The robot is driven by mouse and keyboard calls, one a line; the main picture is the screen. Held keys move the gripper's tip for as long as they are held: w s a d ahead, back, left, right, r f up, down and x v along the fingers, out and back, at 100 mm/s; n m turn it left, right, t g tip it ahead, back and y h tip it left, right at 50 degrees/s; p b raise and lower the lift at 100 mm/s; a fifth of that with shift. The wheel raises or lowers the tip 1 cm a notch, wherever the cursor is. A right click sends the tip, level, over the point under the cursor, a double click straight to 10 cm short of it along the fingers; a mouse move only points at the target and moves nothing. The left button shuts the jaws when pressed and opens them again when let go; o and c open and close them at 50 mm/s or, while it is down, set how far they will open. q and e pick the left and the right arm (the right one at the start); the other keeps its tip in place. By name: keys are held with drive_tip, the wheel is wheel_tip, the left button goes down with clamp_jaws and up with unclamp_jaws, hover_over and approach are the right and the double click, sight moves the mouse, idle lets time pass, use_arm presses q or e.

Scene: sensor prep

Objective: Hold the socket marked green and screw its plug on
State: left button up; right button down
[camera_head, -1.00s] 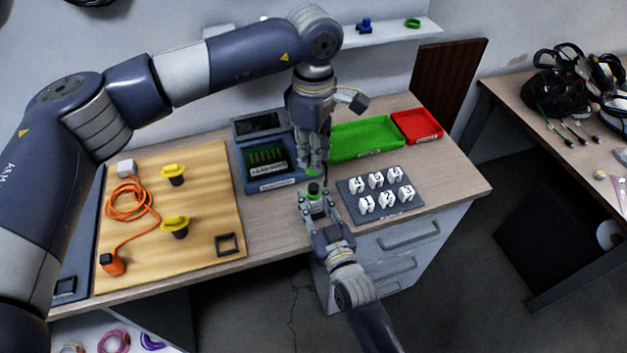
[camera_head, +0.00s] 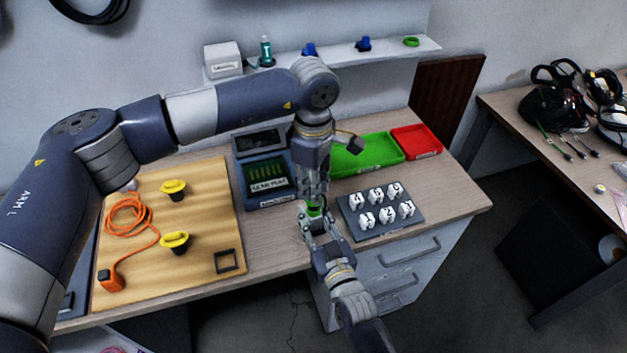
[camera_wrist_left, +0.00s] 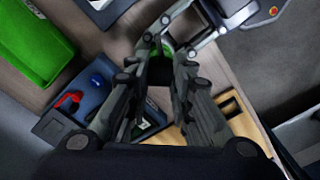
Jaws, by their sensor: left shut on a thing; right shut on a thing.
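My left gripper (camera_head: 313,193) points straight down and is shut on the plug, a dark piece (camera_wrist_left: 159,71) that shows between its fingers in the left wrist view. My right gripper (camera_head: 318,217) comes up from the front and is shut on the socket, with green (camera_head: 314,209) showing between the two grippers. Green also shows in the left wrist view (camera_wrist_left: 168,48), at the far end of the dark piece. Plug and socket are in line, one above the other, and appear to meet. The fingers hide most of both, so I cannot tell how far they are engaged.
A blue device (camera_head: 268,185) stands just left of the grippers. A grey holder (camera_head: 372,233) with several numbered white pieces is close on the right. Green (camera_head: 368,166) and red (camera_head: 420,152) trays lie behind; a wooden board (camera_head: 205,210) is left.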

sight(314, 216)
use_arm(q)
drive_tip(key=shift+f, duration=0.45)
drive_tip(key=shift+f, duration=0.55)
idle(0.3)
drive_tip(key=m, duration=0.4)
drive_tip(key=shift+m, duration=0.3)
drive_tip(key=m, duration=1.2)
drive_tip(key=shift+m, duration=0.4)
drive_tip(key=m, duration=0.5)
